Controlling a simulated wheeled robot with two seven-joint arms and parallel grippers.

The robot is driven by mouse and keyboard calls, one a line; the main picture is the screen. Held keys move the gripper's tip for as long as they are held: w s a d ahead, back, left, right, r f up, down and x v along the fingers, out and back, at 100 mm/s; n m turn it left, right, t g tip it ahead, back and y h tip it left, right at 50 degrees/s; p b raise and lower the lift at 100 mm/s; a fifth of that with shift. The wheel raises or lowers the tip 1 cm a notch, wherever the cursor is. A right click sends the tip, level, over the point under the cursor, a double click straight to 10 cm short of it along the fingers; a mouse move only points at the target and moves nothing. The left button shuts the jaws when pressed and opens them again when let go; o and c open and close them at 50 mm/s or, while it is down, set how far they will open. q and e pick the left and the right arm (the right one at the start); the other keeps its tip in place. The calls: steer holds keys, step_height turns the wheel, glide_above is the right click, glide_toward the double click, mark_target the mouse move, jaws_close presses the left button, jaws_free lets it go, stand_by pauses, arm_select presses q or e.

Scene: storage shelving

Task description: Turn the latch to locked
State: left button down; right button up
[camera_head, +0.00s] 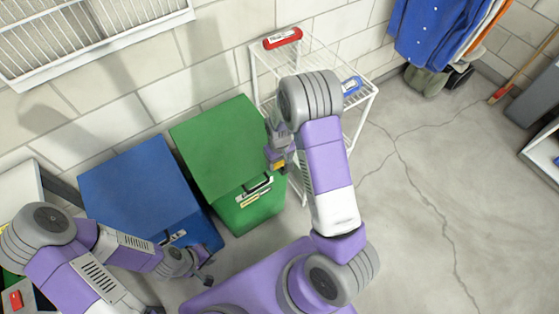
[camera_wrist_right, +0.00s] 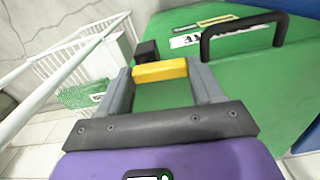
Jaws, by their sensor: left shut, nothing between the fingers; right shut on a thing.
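The latch (camera_wrist_right: 160,70) is a yellow bar beside a black block (camera_wrist_right: 147,50) on the green box in the right wrist view. My right gripper (camera_wrist_right: 162,76) is shut on it, a grey finger at each end. In the head view, the right gripper (camera_head: 280,160) is at the right side of the green box (camera_head: 215,145), with a bit of yellow showing at its fingers. The wrist view shows the bar lying nearly crosswise between the fingers; its lock marking is not readable. My left gripper (camera_head: 205,273) is shut and empty, low in front of the blue box.
The green box has a black handle (camera_wrist_right: 245,28) close to the latch. A blue box (camera_head: 140,190) stands to its left. A white wire rack (camera_head: 330,62) with a red item (camera_head: 282,38) stands behind my right arm.

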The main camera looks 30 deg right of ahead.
steer(key=m+p, duration=0.1)
steer(key=m, duration=0.3)
steer(key=shift+w+r+p, duration=0.1)
steer(key=shift+w+p, duration=0.2)
steer(key=shift+p, duration=0.1)
steer(key=m, duration=0.1)
steer(key=m+p, duration=0.1)
steer(key=m, duration=0.1)
steer(key=m+p, duration=0.1)
steer(key=shift+w+d+m, duration=0.25)
steer(key=shift+w+m, duration=0.05)
steer(key=shift+w, duration=0.05)
steer(key=m, duration=0.1)
steer(key=m+p, duration=0.1)
steer(key=m, duration=0.1)
steer(key=m+p, duration=0.1)
steer(key=m, duration=0.1)
steer(key=shift+w+d, duration=0.25)
steer(key=shift+d, duration=0.1)
steer(key=shift+d+m+p, duration=0.25)
steer(key=shift+m+p, duration=0.4)
steer(key=shift+m, duration=1.05)
steer(key=o, duration=1.1)
steer(key=shift+c, duration=0.2)
